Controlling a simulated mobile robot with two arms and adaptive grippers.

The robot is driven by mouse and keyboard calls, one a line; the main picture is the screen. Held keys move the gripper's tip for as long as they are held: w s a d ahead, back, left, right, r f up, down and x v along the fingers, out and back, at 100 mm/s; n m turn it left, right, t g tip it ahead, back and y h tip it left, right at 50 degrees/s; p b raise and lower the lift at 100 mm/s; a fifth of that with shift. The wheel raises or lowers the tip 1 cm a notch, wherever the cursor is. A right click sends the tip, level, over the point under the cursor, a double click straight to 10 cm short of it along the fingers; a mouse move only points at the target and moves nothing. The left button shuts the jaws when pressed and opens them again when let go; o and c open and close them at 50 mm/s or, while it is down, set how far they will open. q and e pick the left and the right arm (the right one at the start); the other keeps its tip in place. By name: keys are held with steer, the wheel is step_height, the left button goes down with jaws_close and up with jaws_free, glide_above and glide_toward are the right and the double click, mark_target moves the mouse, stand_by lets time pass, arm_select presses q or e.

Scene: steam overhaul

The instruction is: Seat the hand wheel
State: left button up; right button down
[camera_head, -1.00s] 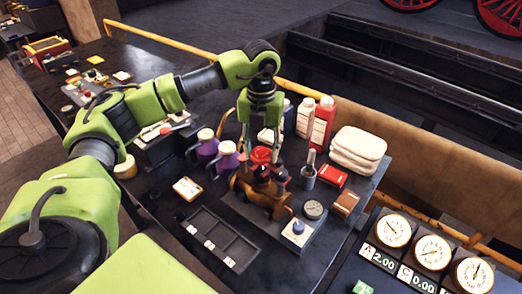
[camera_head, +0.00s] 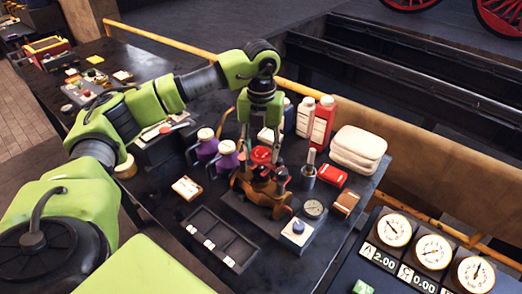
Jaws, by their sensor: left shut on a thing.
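The red hand wheel (camera_head: 261,156) is at the top of the brown valve body (camera_head: 262,188), on the block in the middle of the bench. My left gripper (camera_head: 262,148) points down from above and is shut on the hand wheel. The wheel is partly hidden by the fingers. It looks roughly level, but I cannot tell whether it touches the stem below it. My right gripper is not in view.
Purple bottles (camera_head: 226,158) stand close left of the valve. A red bottle (camera_head: 321,122) and folded white cloths (camera_head: 357,149) are behind and right. An empty dark compartment tray (camera_head: 220,240) lies in front. A gauge panel (camera_head: 412,262) is at the lower right.

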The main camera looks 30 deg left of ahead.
arm_select(q)
steer(key=shift+f, duration=0.15)
stand_by(0.5)
steer(key=shift+f+b, duration=0.5)
steer(key=shift+b, duration=0.1)
steer(key=shift+f, duration=0.15)
steer(key=o, duration=1.4)
steer(key=shift+o, duration=0.2)
steer(key=o, duration=0.3)
